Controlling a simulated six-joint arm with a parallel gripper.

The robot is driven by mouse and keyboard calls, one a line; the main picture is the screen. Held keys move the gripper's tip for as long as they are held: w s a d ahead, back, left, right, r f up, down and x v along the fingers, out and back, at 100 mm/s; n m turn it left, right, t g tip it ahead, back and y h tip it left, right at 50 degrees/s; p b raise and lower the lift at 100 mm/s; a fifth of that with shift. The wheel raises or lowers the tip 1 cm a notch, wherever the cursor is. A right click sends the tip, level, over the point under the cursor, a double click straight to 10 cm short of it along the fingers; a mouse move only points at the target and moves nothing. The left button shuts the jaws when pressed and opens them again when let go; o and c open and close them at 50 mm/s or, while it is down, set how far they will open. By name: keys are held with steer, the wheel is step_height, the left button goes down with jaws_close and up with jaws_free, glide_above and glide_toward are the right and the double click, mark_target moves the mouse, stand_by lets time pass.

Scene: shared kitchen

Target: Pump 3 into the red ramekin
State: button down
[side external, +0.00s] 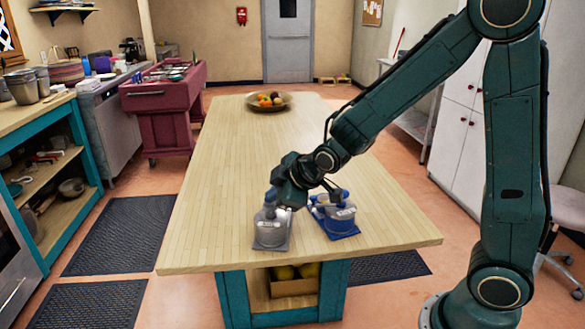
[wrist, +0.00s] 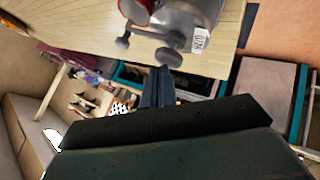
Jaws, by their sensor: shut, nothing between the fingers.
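A grey pump dispenser (side external: 270,232) with a pale label stands on a grey mat at the near part of the table. My gripper (side external: 273,196) is shut and empty, close over the top of this dispenser in the side view; I cannot tell whether it touches the pump head. The wrist view shows my gripper's dark fingers (wrist: 158,78) together, near the grey dispenser (wrist: 194,14) and its pump parts. A red round thing (wrist: 140,9), likely the ramekin, is cut off at the top of the wrist view. In the side view the ramekin is hidden.
A fruit bowl (side external: 268,101) sits at the table's far end. The wooden table (side external: 215,165) is clear between and to the left.

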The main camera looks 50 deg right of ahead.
steer(key=shift+s+f, duration=0.1)
steer(key=shift+f, duration=0.65)
stand_by(0.8)
steer(key=shift+r, duration=1.7)
steer(key=shift+r, duration=0.15)
steer(key=shift+r, duration=2.85)
step_height(320, 180, up, 3)
steer(key=shift+f, duration=0.15)
stand_by(0.5)
